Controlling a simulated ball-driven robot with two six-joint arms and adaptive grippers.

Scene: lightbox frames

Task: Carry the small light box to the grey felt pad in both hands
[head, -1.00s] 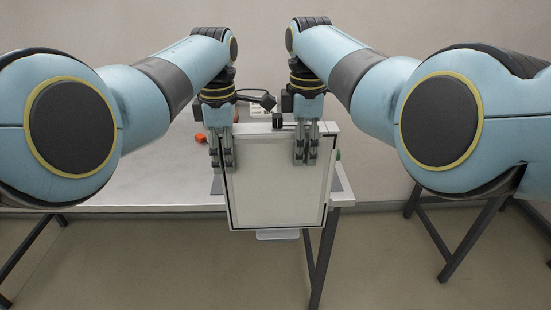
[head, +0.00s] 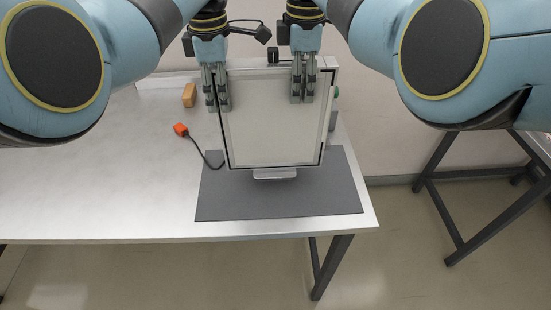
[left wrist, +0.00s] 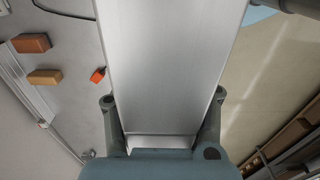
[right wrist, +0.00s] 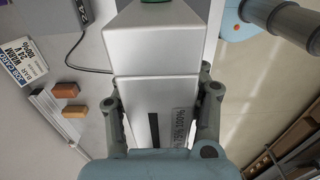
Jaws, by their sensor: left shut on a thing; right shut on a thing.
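The light box (head: 270,120) is a flat pale panel in a thin dark and silver frame, held upright with a small foot at its lower edge. My left gripper (head: 217,105) is shut on its upper left side. The grey felt pad (head: 280,200) lies on the table below the box. I cannot tell whether the foot touches it.
The pad is near the right end of the metal table (head: 100,190). An orange block (head: 189,95) lies farther back. The table's front left is clear.

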